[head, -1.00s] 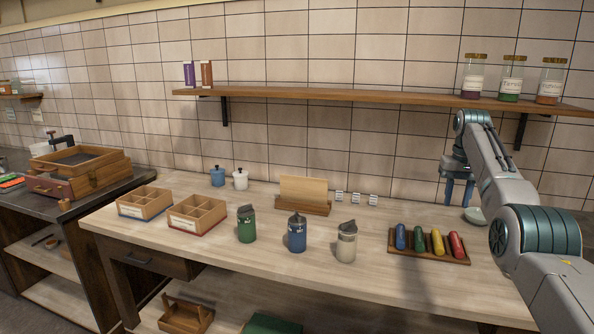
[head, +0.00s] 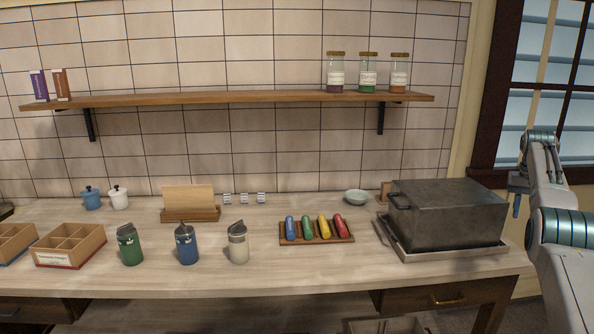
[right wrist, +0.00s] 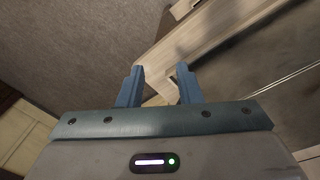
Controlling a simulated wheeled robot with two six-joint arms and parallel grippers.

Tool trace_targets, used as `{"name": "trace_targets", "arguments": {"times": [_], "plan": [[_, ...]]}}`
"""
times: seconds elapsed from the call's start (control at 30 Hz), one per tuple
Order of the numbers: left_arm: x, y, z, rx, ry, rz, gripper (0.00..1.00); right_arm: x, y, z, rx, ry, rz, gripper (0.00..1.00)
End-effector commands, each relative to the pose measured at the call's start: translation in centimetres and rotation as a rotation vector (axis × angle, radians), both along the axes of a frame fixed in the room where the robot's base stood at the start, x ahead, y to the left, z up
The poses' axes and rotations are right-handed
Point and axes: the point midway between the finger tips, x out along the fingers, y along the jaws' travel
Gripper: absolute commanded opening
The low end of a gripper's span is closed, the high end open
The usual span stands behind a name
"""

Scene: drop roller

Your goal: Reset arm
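My right gripper (head: 517,203) hangs at the far right of the head view, to the right of the table and the dark metal box. In the right wrist view its two blue fingers (right wrist: 160,84) are apart, with nothing between them. My left gripper is in neither view.
A dark metal box (head: 447,215) stands on a tray at the table's right end. A rack of coloured rollers (head: 317,232), three lidded jugs (head: 186,244) and divided boxes (head: 70,245) stand on the table (head: 250,280). A shelf (head: 230,98) holds jars. Window at right.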

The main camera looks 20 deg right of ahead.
Motion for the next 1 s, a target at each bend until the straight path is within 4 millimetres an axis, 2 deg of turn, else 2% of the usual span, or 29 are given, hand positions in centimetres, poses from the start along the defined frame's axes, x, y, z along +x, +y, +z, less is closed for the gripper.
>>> {"name": "trace_targets", "arguments": {"times": [0.03,0.27,0.47,0.6,0.77,1.0], "plan": [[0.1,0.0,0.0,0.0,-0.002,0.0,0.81,-0.2,-0.6,-1.7,-0.031,0.022,0.003,0.32],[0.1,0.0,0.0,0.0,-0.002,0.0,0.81,-1.2,-3.7,-9.7,-0.216,0.111,0.054,0.32],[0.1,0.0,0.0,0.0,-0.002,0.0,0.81,-3.5,-6.6,-17.4,-0.4,0.197,0.152,0.32],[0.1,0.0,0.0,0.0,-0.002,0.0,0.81,-5.7,-8.3,-22.4,-0.514,0.251,0.246,0.32],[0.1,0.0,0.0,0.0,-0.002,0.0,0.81,-8.8,-9.8,-27.6,-0.626,0.305,0.378,0.32],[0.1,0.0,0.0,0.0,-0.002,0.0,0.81,-14.5,-11.0,-34.7,-0.749,0.366,0.614,0.32]]}}
